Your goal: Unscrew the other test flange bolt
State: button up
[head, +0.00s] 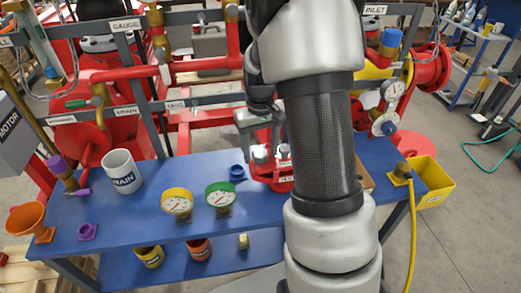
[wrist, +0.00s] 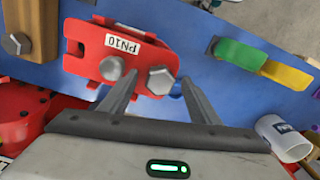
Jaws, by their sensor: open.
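The red test flange (wrist: 95,42), labelled PN10, lies on the blue bench in the wrist view, with two grey hex-headed bolts on its near side. The left bolt (wrist: 112,68) is outside my fingers, close to the left one. The right bolt (wrist: 161,79) lies between my fingertips in the picture. My gripper (wrist: 159,80) is open, with a gap visible around that bolt; contact cannot be told. In the head view the flange (head: 272,184) is partly hidden by my arm, and my gripper (head: 262,146) is above it.
A wooden block (wrist: 40,22) with a bolt (wrist: 17,43) in it is left of the flange in the wrist view. In the head view, two gauges (head: 177,204), a white mug (head: 122,171) and a blue ring (head: 237,172) stand on the bench.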

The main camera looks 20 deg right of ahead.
jog(key=c, duration=1.2)
jog(key=shift+o, duration=0.2)
jog(key=n, duration=0.4)
jog(key=shift+b, duration=0.4)
jog(key=n, duration=0.3)
jog(key=shift+n, duration=0.4)
jog(key=n+p, duration=0.1)
jog(key=n, duration=0.3)
jog(key=shift+r, duration=0.15)
jog(key=n, duration=0.3)
jog(key=shift+p, duration=0.35)
jog(key=o, duration=1.2)
jog(key=shift+c, duration=0.2)
notch_tip(320, 180, up, 17)
jog(key=p, duration=0.1)
